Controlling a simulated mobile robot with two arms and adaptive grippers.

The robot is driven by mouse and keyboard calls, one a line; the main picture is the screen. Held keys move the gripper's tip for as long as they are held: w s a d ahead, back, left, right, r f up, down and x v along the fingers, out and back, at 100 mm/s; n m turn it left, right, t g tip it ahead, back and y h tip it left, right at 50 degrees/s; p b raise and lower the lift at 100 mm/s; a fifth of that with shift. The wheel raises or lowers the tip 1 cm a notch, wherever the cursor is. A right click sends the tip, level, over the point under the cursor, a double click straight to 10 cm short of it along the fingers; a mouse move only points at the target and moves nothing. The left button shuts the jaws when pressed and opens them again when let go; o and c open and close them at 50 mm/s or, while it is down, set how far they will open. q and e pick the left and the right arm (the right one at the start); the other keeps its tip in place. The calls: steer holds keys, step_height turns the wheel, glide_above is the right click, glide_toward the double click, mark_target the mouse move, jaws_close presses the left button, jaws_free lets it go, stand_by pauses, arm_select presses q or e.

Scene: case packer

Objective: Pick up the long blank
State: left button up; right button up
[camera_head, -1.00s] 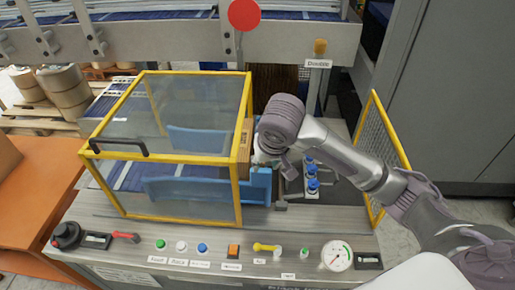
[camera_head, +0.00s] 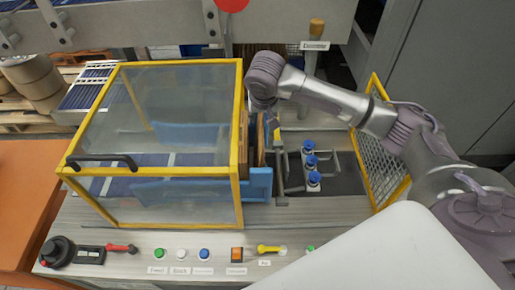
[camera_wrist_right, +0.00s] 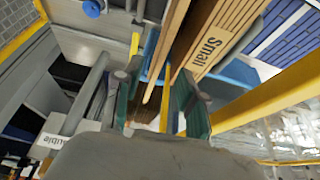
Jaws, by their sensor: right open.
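Tan cardboard blanks stand on edge at the right end of the yellow-framed guard. In the right wrist view, one blank (camera_wrist_right: 177,38) shows as a thin edge running down between my fingers. Beside it is a blank printed "Small" (camera_wrist_right: 212,48). I cannot tell by label which one is the long blank. My right gripper (camera_head: 270,122) is above the blanks in the head view, pointing down. In the wrist view its green-padded fingers (camera_wrist_right: 158,108) are apart, with a blank's edge in the gap. My left gripper is not in view.
The yellow-framed clear guard (camera_head: 238,160) stands close on the left. Blue plates (camera_head: 258,184) sit by the blanks. A button panel runs along the front.

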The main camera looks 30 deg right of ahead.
mark_target(262, 123)
steer(key=shift+p+x, duration=0.6)
steer(key=shift+x, duration=0.25)
steer(key=shift+p+x, duration=0.3)
steer(key=shift+x, duration=0.9)
steer(key=shift+w+f, duration=0.1)
steer(key=shift+f, duration=0.35)
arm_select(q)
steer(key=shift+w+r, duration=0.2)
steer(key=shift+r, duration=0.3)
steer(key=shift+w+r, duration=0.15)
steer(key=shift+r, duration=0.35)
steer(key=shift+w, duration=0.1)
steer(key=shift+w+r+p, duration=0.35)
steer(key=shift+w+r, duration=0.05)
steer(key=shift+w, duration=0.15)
arm_select(e)
steer(key=shift+f, duration=0.15)
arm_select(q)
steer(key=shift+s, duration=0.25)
arm_select(e)
jaws_close()
